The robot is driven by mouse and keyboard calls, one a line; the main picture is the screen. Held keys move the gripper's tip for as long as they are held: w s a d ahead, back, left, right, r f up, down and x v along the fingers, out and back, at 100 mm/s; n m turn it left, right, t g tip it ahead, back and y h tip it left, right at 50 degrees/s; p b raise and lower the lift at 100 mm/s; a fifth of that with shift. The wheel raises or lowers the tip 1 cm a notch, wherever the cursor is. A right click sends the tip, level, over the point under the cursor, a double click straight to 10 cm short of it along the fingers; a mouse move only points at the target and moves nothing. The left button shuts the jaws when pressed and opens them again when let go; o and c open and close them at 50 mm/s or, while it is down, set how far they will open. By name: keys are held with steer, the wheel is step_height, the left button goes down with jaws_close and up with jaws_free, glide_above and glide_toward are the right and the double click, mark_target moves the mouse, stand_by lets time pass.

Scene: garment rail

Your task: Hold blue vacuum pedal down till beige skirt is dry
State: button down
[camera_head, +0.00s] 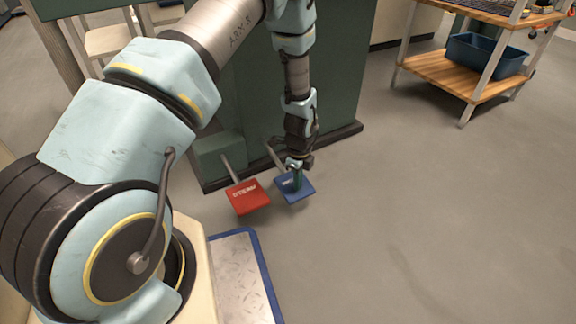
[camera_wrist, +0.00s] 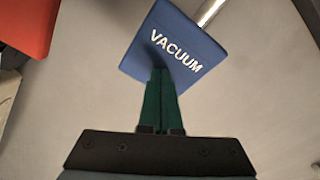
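The blue vacuum pedal (camera_head: 296,187) sits low at the foot of the green cabinet, on a metal lever. In the wrist view the blue pedal (camera_wrist: 172,44) shows its white "VACUUM" lettering. My gripper (camera_head: 297,178) points down at the pedal, its green fingertips (camera_wrist: 161,72) together with nothing seen between them. The tips overlap the pedal's near part; I cannot tell whether they touch or press it. The beige skirt is not seen in either view.
A red pedal (camera_head: 247,197) lettered "STEAM" is just left of the blue one. A metal tread plate (camera_head: 240,277) with a blue edge lies in front. A wooden-shelved cart (camera_head: 440,75) with a blue bin (camera_head: 487,55) stands at the back right. The floor at right is clear.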

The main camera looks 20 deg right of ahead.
step_height(320, 180, up, 10)
steer(key=p, duration=0.8)
steer(key=shift+f, duration=0.25)
